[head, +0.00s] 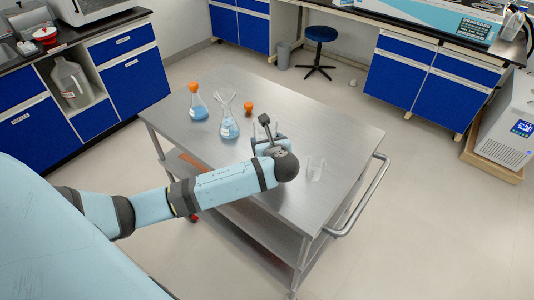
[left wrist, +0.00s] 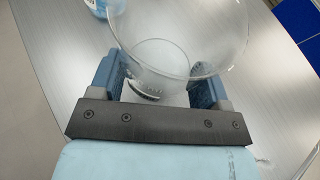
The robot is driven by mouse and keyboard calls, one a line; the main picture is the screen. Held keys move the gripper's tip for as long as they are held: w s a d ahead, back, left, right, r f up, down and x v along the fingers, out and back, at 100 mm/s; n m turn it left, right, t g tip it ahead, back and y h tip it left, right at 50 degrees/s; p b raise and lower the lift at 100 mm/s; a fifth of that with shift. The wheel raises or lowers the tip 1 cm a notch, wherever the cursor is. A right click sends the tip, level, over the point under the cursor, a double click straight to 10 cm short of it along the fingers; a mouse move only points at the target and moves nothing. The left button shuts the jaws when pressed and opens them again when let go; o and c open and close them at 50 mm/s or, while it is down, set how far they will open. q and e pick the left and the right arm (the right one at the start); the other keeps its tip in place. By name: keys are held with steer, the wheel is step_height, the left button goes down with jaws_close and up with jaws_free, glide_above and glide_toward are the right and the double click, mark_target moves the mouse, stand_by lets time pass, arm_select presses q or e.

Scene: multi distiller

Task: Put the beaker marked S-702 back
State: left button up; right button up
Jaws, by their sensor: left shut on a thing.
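My left gripper (head: 268,138) is over the steel cart (head: 325,120). In the left wrist view the left gripper (left wrist: 158,84) has its two blue-grey fingers on either side of a clear, empty glass beaker (left wrist: 185,40) and is shut on it. The beaker's wide mouth faces the wrist camera. In the head view my gripper and wrist mostly hide this beaker. I cannot read its label or tell whether its base touches the cart. Another clear glass vessel (head: 316,168) stands on the cart right of my gripper. My right gripper is not in view.
A flask with blue liquid and an orange stopper (head: 198,105) stands on the cart's far left. Another flask of blue liquid (head: 229,122) stands beside it, near an orange stopper (head: 248,107).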

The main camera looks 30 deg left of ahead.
arm_select(q)
steer(key=shift+f, duration=2.3)
steer(key=o, duration=1.1)
steer(key=shift+f, duration=0.1)
steer(key=shift+c, duration=0.2)
steer(key=v, duration=1.2)
steer(key=shift+s, duration=0.1)
